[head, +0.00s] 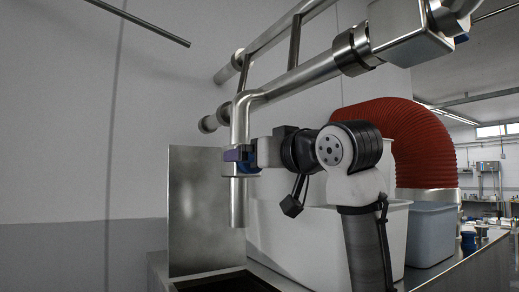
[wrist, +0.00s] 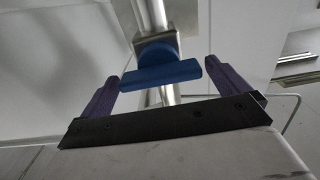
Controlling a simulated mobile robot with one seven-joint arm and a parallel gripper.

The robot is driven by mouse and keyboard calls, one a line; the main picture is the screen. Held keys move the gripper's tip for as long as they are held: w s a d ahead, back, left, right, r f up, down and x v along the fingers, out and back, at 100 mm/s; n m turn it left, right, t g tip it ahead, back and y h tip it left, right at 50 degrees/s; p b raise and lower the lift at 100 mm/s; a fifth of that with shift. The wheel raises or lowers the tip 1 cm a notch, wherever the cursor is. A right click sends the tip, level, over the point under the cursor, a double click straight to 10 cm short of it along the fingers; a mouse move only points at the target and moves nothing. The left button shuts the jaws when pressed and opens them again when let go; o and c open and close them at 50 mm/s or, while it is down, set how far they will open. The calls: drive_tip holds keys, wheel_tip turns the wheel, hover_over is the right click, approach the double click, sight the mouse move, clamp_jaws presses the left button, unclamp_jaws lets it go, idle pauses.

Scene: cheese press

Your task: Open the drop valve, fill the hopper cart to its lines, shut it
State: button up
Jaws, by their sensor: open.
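The drop valve's blue handle (wrist: 160,74) lies crosswise to the steel drop pipe (wrist: 151,14) in the wrist view. My gripper (wrist: 161,71) is open, with one purple finger on each side of the handle and a gap at each end. In the head view my gripper (head: 238,155) is at the valve, and hides most of the blue handle (head: 246,169). The pipe's lower end (head: 238,210) points straight down; no flow shows from it. Below it is the dark opening (head: 225,283) of a steel-edged container, perhaps the hopper cart. Its fill level and lines are out of view.
A tall steel panel (head: 195,215) stands left of the pipe. A large white bin (head: 290,240) and a grey tub (head: 430,235) stand to the right, with a thick red hose (head: 425,135) behind. Steel pipes (head: 300,78) run overhead, close above my arm.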

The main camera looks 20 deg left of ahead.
drive_tip(key=shift+w+a, duration=0.2)
drive_tip(key=shift+a, duration=0.05)
drive_tip(key=c, duration=0.9)
drive_tip(key=shift+m, duration=1.2)
drive_tip(key=shift+w+m+b, duration=0.1)
drive_tip(key=shift+m+b, duration=0.4)
drive_tip(key=shift+m, duration=1.7)
drive_tip(key=shift+d, duration=0.1)
